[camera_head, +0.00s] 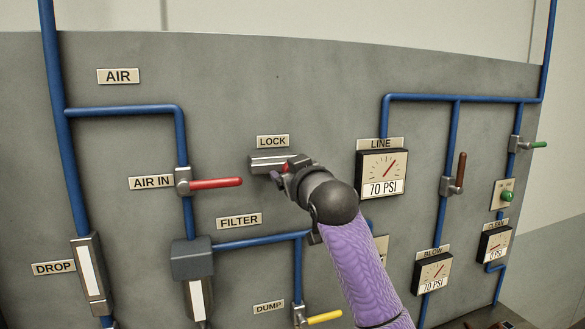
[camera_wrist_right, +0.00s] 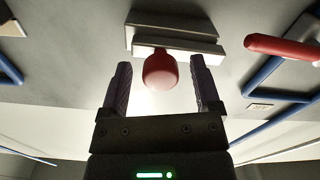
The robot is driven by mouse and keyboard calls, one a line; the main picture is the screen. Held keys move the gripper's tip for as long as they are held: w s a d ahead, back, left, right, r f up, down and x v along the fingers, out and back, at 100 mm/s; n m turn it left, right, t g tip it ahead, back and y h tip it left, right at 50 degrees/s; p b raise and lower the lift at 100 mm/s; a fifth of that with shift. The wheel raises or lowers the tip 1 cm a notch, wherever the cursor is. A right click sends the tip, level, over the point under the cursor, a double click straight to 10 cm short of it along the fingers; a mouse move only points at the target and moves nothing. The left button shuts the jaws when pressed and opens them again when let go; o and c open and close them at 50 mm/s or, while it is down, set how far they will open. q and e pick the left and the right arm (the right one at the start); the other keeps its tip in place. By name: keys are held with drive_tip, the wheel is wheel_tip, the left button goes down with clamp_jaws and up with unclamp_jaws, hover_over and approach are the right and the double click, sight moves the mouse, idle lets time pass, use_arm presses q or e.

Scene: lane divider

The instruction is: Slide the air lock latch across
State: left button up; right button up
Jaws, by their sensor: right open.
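The lock latch (camera_head: 267,162) is a grey metal slide on the grey panel, just under the LOCK label (camera_head: 272,142). Its red knob shows in the right wrist view (camera_wrist_right: 160,69), sticking out from the metal rail (camera_wrist_right: 174,32). My right gripper (camera_wrist_right: 160,85) is open, with one purple finger on each side of the red knob and gaps between. In the head view the right gripper (camera_head: 281,174) is at the latch and hides part of it and most of the knob. My left gripper is not in view.
The red AIR IN handle (camera_head: 216,183) juts out left of the latch, and it also shows in the right wrist view (camera_wrist_right: 282,47). The LINE gauge (camera_head: 382,174) is to the right. Blue pipes (camera_head: 262,241) and a yellow DUMP handle (camera_head: 324,317) lie below.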

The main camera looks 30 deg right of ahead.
clamp_jaws()
idle(1.4)
